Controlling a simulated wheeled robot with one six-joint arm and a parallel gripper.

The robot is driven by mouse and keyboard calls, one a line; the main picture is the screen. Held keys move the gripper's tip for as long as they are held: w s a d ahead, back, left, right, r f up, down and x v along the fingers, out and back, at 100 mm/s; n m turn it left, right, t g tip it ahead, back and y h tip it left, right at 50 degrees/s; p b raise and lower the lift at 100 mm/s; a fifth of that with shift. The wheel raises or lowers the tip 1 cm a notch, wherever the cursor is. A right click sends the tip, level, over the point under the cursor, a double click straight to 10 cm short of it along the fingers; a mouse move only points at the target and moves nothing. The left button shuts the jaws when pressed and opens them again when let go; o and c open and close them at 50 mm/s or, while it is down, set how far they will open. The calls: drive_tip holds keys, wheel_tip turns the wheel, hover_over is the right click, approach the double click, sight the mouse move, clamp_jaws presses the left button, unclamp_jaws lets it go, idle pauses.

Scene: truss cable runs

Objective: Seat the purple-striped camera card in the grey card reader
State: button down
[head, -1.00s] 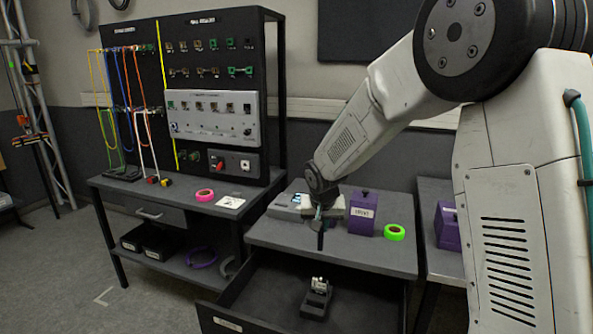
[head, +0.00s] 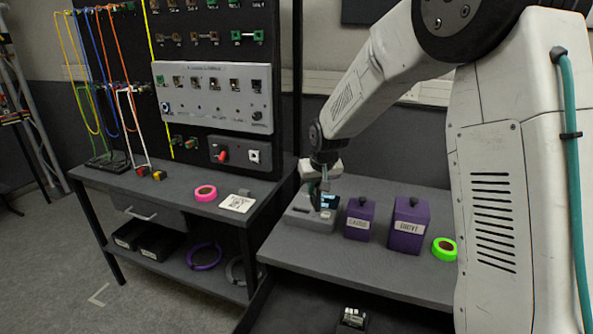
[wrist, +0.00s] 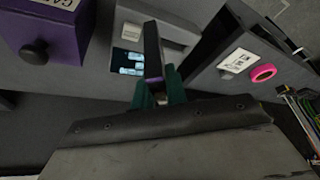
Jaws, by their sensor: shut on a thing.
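The grey card reader (head: 305,219) stands on the bench with a lit screen (head: 330,202) at its right. It also shows in the wrist view (wrist: 178,33), with its bluish screen (wrist: 131,63). My gripper (wrist: 158,93) has teal-green fingers shut on a dark, narrow card (wrist: 153,50) with a small purple band near the fingertips. In the head view my gripper (head: 323,184) hangs directly over the reader. The card is too small to make out there.
Two purple boxes with knobs (head: 360,220) (head: 408,226) and a green tape roll (head: 444,249) stand right of the reader. A pink tape roll (head: 205,192) and a white label card (head: 238,203) lie on the left bench. An open drawer is below the reader's bench.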

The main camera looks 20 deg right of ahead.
drive_tip(key=w+a+r+n+g+y, duration=0.2)
drive_tip(key=w+a+n+y, duration=0.15)
drive_tip(key=w+n, duration=0.55)
wheel_tip(320, 180, down, 6)
drive_tip(key=s+n, duration=0.2)
drive_tip(key=shift+s+d+f, duration=0.2)
drive_tip(key=shift+d, duration=0.1)
drive_tip(key=shift+d+f, duration=0.1)
drive_tip(key=shift+f, duration=1.55)
idle(2.8)
drive_tip(key=c, duration=1)
unclamp_jaws()
drive_tip(key=shift+r, duration=3.75)
